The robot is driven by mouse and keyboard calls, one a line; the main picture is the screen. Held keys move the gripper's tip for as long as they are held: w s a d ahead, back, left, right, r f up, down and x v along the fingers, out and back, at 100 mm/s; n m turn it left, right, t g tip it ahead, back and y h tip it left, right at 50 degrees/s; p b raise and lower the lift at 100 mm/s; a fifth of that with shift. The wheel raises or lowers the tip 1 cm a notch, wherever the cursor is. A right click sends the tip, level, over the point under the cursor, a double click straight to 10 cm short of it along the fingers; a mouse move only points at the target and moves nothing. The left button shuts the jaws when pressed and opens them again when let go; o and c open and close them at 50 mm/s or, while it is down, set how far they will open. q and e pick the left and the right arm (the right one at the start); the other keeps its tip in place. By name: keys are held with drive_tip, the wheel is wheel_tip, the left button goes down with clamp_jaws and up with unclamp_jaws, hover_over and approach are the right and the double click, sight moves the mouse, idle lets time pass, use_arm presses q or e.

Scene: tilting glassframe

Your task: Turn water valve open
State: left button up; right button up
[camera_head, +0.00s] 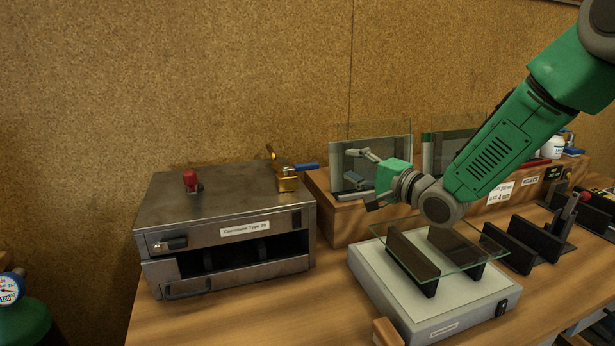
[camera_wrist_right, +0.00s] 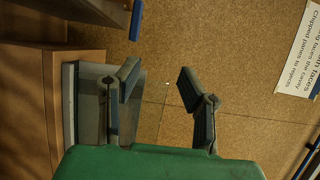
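A brass valve (camera_head: 287,182) with a blue lever handle (camera_head: 306,166) stands on the right rear of a grey metal box (camera_head: 215,208). The handle points to the right in the head view. My right gripper (camera_head: 347,166) is to the right of the handle, apart from it. Its two fingers are spread and empty, pointing left toward the valve. A blue bar, apparently the handle, shows there at the top edge (camera_wrist_right: 135,20). My left gripper is not in view.
A red knob (camera_head: 191,181) sits on the box's left top. Glass panes stand in a wooden rack (camera_head: 345,218) behind my right gripper. A glass sheet lies on dark supports over a white-topped device (camera_head: 385,285). A gauge (camera_head: 10,289) shows at far left.

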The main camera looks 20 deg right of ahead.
drive_tip(key=b, duration=0.4)
approach(308, 168)
drive_tip(key=v, duration=0.3)
drive_tip(key=x, duration=0.5)
drive_tip(key=d+x, duration=0.1)
drive_tip(key=x, duration=0.2)
drive_tip(key=shift+w+f, duration=0.2)
drive_tip(key=shift+w, duration=0.15)
drive_tip(key=x, duration=0.3)
drive_tip(key=a+x, duration=0.1)
drive_tip(key=x, duration=0.1)
drive_tip(key=shift+w+a+r, duration=0.1)
drive_tip(key=shift+a+r, duration=0.05)
drive_tip(key=shift+w, duration=0.1)
drive_tip(key=shift+d, duration=0.45)
drive_tip(key=shift+c, duration=0.3)
drive_tip(key=shift+d, duration=0.1)
clamp_jaws()
